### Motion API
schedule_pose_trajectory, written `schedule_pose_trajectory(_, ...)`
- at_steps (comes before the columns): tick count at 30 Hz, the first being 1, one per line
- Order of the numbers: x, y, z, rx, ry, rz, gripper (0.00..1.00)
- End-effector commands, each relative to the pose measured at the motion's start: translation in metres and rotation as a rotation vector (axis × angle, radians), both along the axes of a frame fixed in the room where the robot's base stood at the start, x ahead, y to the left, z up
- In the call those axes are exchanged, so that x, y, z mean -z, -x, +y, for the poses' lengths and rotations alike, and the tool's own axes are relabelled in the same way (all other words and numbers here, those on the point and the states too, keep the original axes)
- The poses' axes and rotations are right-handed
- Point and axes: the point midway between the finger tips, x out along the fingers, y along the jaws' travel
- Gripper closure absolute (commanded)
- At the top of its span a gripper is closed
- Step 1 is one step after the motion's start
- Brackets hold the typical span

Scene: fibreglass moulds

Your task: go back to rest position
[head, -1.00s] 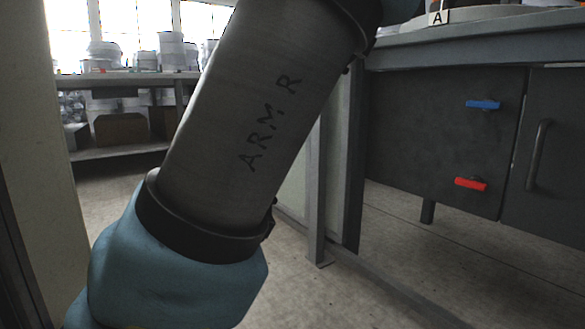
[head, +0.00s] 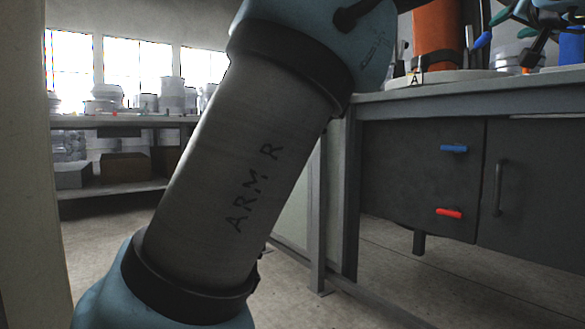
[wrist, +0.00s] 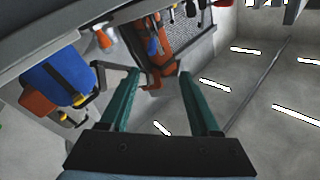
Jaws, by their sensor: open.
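My gripper (wrist: 158,92) shows in the wrist view as two green fingers, apart and with nothing between them. Behind the fingers in that view are an orange part and tools, seen at a tilt. In the head view, my arm, marked "ARM R", crosses the middle of the picture. The gripper cannot be made out with certainty in the head view; green and dark parts show at the upper right edge.
A workbench (head: 400,97) stands at the right, with an orange cylinder (head: 437,40) on top. Blue (head: 454,149) and red (head: 449,213) handles are on its dark cabinet (head: 400,180). A shelf (head: 100,122) with white tubs is at the back left. Floor shows between them.

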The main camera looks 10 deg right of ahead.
Motion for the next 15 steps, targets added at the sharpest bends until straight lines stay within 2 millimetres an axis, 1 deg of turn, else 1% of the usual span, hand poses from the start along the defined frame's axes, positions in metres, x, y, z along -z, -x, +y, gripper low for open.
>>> schedule_pose_trajectory(5, 0.017, -0.031, 0.014, -0.035, -0.059, 0.055, 0.37)
schedule_pose_trajectory(11, 0.051, -0.077, 0.043, -0.088, -0.151, 0.156, 0.37)
schedule_pose_trajectory(14, 0.074, -0.104, 0.067, -0.123, -0.209, 0.229, 0.37)
schedule_pose_trajectory(15, 0.085, -0.117, 0.08, -0.141, -0.233, 0.267, 0.37)
